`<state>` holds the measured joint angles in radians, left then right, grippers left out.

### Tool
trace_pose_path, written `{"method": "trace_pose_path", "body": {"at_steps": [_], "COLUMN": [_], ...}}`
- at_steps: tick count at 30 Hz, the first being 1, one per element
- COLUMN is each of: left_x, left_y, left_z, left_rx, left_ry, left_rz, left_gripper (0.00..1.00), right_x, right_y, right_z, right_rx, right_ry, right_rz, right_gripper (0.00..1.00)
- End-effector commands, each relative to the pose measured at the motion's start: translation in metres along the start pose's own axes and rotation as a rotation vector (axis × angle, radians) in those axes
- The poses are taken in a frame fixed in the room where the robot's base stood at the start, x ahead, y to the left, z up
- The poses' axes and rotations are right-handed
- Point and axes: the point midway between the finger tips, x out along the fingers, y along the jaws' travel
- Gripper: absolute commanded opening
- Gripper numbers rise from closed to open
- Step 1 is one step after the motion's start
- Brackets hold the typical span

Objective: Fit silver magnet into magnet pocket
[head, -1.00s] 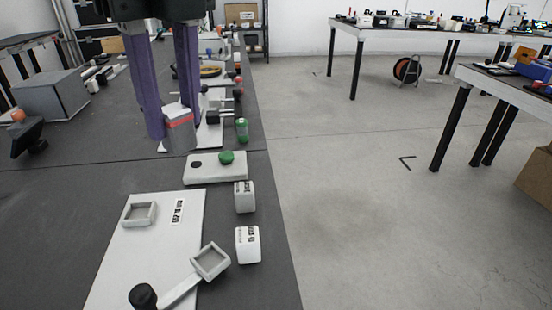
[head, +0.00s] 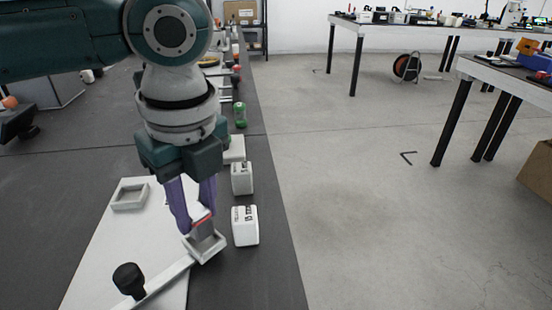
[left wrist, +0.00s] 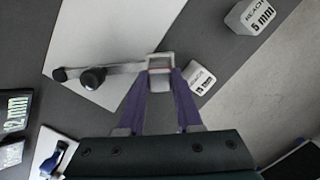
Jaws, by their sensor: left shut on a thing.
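The silver magnet (head: 202,229) is a grey block with a red band. My left gripper (head: 202,218), with purple fingers, is shut on it; in the left wrist view the magnet (left wrist: 160,84) sits between the fingertips. A square grey frame (head: 219,247), the pocket at the end of a lever arm, is directly below the magnet. It also shows in the left wrist view (left wrist: 152,60). I cannot tell whether the magnet's lower end is inside it or just above. A second, empty square frame (head: 118,204) sits on the white plate (head: 95,250). My right gripper is not in view.
A black knob (head: 129,280) stands on the lever. Two white labelled blocks (head: 245,226) (head: 242,178) stand close to the right, near the table edge. A green cylinder (head: 240,115) and other parts are farther back.

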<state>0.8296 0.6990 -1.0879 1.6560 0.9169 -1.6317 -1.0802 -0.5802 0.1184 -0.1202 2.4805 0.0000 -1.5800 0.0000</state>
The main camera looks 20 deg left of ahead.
Motion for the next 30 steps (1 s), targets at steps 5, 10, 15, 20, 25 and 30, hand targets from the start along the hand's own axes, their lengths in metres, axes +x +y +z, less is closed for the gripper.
{"method": "trace_pose_path", "body": {"at_steps": [5,10,15,20,25,30], "left_x": [0.022,0.02,0.023,0.023,0.023,0.022], "left_y": [0.0,0.0,0.0,0.0,0.0,0.0], "left_z": [-0.003,-0.003,-0.003,-0.003,-0.003,-0.003], "left_rx": [-0.001,0.0,0.0,0.0,0.0,0.0], "left_ry": [0.001,0.0,0.0,0.0,0.0,0.0], "left_rz": [0.0,-0.001,0.0,0.0,-0.001,-0.001], "left_gripper": [0.0,0.0,0.36,0.54,0.64,0.64], "right_x": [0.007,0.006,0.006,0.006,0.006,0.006], "right_y": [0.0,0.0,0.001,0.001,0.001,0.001], "right_z": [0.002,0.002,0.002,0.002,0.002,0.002], "right_rx": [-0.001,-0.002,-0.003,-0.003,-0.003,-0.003], "right_ry": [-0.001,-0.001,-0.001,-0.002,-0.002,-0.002], "right_rz": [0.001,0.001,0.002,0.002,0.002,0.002], "right_gripper": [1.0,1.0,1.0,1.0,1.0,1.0]}}
